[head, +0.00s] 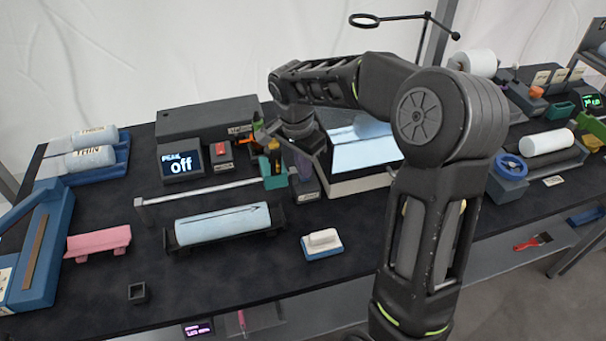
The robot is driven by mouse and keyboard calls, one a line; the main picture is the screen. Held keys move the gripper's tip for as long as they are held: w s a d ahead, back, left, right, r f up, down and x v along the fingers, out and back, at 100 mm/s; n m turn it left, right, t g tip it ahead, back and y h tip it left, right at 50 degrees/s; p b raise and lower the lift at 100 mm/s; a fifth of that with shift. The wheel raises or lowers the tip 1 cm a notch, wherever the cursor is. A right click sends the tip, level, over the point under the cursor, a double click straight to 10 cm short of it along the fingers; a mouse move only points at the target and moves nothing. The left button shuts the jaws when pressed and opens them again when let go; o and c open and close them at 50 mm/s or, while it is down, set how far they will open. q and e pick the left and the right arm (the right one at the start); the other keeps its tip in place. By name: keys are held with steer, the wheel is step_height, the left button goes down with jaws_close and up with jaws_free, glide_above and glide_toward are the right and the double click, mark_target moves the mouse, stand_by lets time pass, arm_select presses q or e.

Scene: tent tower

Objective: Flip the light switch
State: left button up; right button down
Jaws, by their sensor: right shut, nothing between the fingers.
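A small red switch (221,150) sits on the front of a dark grey box (205,122), on the table's back left. Beside it a display (181,162) reads "PEAK off". I cannot tell for certain that this red part is the light switch. My right arm reaches across from the right, and my right gripper (262,138) is to the right of the red switch, near the box's right end. It is shut and empty, and no contact with the switch is visible. The arm hides part of the table behind it. My left gripper is out of view.
A lit panel (365,150) stands just right of my right gripper. A cup with tools (273,178) is below it. A pale blue roll (222,224) on a dark stand, a white-and-blue block (322,243) and a pink piece (98,242) lie in front.

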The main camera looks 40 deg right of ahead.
steer(key=shift+f+b, duration=0.4)
steer(key=shift+f, duration=0.1)
steer(key=shift+r, duration=0.15)
steer(key=shift+r+p, duration=2.3)
steer(key=shift+r, duration=1.1)
